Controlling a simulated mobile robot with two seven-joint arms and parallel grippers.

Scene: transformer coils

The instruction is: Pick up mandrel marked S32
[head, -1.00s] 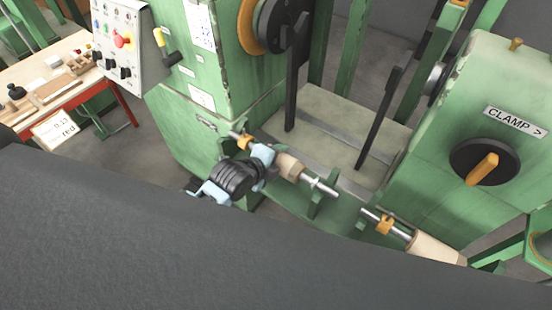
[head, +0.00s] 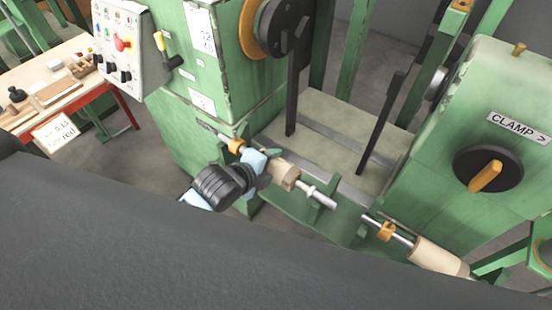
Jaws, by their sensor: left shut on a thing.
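A mandrel with a pale wooden body (head: 283,173), a steel shaft and an orange collar (head: 236,146) lies across green brackets on the front of the green machine. My left gripper (head: 260,167) is shut on this mandrel at the left part of its wooden body, covering some of it. A second mandrel (head: 438,257), also with a wooden body and an orange collar, lies farther right. I cannot read a mark S32 on either one. My right gripper is not in view.
The green winding machine (head: 200,125) has a control panel (head: 118,40) at left and two dark upright bars over a flat bed (head: 330,118). A box labelled CLAMP (head: 500,190) stands at right. A red-edged bench (head: 120,90) is at far left.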

